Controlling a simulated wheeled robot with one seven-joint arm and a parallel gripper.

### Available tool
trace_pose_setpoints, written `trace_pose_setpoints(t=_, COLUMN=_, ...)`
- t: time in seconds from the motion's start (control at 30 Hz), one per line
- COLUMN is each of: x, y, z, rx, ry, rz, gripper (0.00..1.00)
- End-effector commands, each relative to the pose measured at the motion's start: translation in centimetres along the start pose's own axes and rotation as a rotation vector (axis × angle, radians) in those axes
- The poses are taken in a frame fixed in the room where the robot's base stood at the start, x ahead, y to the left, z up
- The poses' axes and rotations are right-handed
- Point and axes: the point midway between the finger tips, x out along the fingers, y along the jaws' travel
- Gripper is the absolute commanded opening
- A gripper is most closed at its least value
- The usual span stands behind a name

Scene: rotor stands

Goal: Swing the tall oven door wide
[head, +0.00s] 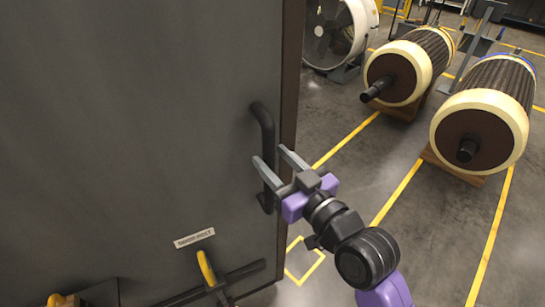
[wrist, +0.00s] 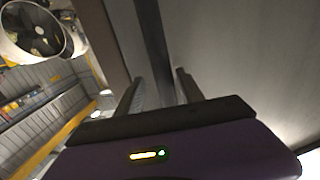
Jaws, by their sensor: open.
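The tall dark grey oven door (head: 140,130) fills the left of the head view, its brown edge at right. A long black upright handle (head: 267,130) is mounted near that edge; it also shows as a dark bar (wrist: 152,45) in the wrist view. My gripper (head: 268,158) is open, with one finger on each side of the lower part of the handle. In the wrist view, the bar runs between the two fingers (wrist: 158,82). I cannot tell whether either finger touches it. I cannot tell whether the door is ajar.
A yellow-gripped lever (head: 207,268) and a small label (head: 194,238) are low on the door. Two large rotors (head: 408,68) (head: 482,125) rest on wooden stands at right. A white-rimmed fan (head: 338,32) stands behind the door edge. Grey floor with yellow lines lies clear between.

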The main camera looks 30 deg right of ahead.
Motion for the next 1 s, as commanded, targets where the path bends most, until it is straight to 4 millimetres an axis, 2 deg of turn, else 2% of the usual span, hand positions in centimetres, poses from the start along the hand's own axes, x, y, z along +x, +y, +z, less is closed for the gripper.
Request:
trace_pose_setpoints(t=0.2, x=-3.8, y=0.2, z=0.3, rx=-0.002, ry=-0.002, rz=0.004, gripper=0.45)
trace_pose_setpoints(t=0.4, x=-6.1, y=0.2, z=0.2, rx=-0.001, ry=-0.001, rz=0.004, gripper=0.45)
trace_pose_setpoints(t=0.57, x=-6.7, y=0.2, z=0.1, rx=-0.002, ry=0.0, rz=0.005, gripper=0.45)
trace_pose_setpoints(t=1.0, x=-6.7, y=0.2, z=0.0, rx=-0.001, ry=0.0, rz=0.004, gripper=0.45)
